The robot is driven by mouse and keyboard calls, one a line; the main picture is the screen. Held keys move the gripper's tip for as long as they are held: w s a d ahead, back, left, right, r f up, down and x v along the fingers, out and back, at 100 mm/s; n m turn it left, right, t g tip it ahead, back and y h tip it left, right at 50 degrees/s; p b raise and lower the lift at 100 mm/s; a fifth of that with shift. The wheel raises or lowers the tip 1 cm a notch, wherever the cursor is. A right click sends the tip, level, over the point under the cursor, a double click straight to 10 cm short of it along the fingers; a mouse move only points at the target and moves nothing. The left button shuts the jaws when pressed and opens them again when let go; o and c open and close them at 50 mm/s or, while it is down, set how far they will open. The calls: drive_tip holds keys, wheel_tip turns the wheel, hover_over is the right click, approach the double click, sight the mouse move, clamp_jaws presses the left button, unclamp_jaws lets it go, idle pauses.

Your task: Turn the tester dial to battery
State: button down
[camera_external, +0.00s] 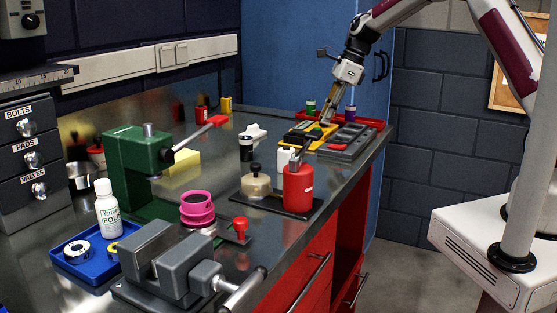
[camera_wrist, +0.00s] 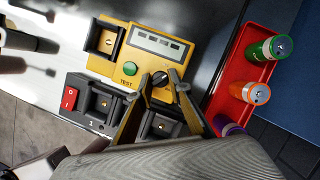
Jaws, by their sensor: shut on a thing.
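The yellow tester (camera_wrist: 150,53) lies in the upper middle of the wrist view, with a display strip, a green TEST button (camera_wrist: 130,68) and a dark round dial (camera_wrist: 160,80). In the external view the tester (camera_external: 299,133) is at the far end of the bench. My gripper (camera_wrist: 160,80) reaches down to the tester, its two fingers on either side of the dial and shut on it. In the external view my gripper (camera_external: 326,120) hides part of the tester. The dial's pointer and its marks are too small or covered to read.
A dark grey charger (camera_wrist: 95,104) with a red switch adjoins the tester. A red tray (camera_wrist: 234,95) holds green, orange and purple batteries beside it. In the external view, bottles, a green press (camera_external: 135,165) and a vise (camera_external: 180,268) stand nearer along the bench.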

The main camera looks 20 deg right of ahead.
drive_tip(key=shift+s+m+t+h, duration=0.15)
drive_tip(key=shift+m+t, duration=0.25)
drive_tip(key=shift+m, duration=0.8)
drive_tip(key=shift+m+t+h, duration=0.25)
drive_tip(key=shift+m+t, duration=0.15)
drive_tip(key=shift+m, duration=0.8)
drive_tip(key=c, duration=1.9)
unclamp_jaws()
drive_tip(key=shift+r, duration=0.1)
drive_tip(key=shift+v, duration=5.9)
drive_tip(key=shift+s, duration=0.15)
